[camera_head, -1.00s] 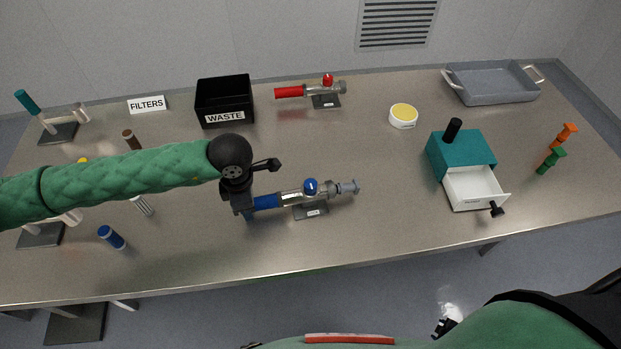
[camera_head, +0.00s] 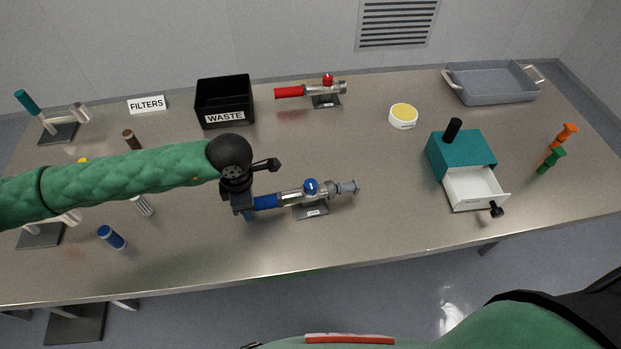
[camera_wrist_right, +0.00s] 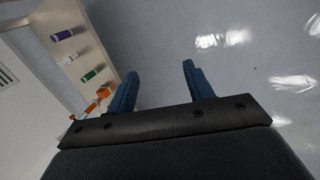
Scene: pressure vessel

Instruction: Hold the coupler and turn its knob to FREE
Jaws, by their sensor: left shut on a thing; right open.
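The blue coupler (camera_head: 295,197) lies level on a small dark stand in the middle of the table, with a blue sleeve at its left end, a blue knob (camera_head: 311,186) on top and a metal nozzle at its right. The knob's setting is too small to read. My left gripper (camera_head: 247,208) is shut on the coupler's blue sleeve, and its fingers are partly hidden. A second coupler with a red sleeve and red knob (camera_head: 328,80) stands further back. My right gripper (camera_wrist_right: 153,85) is open and empty in the right wrist view, over the floor beside the table.
A black WASTE bin (camera_head: 224,101), a yellow-topped round tub (camera_head: 403,116), a grey tray (camera_head: 490,84) and a teal box (camera_head: 462,152) with an open white drawer (camera_head: 475,188) stand on the table. Loose cylinders lie at the left. The front middle is clear.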

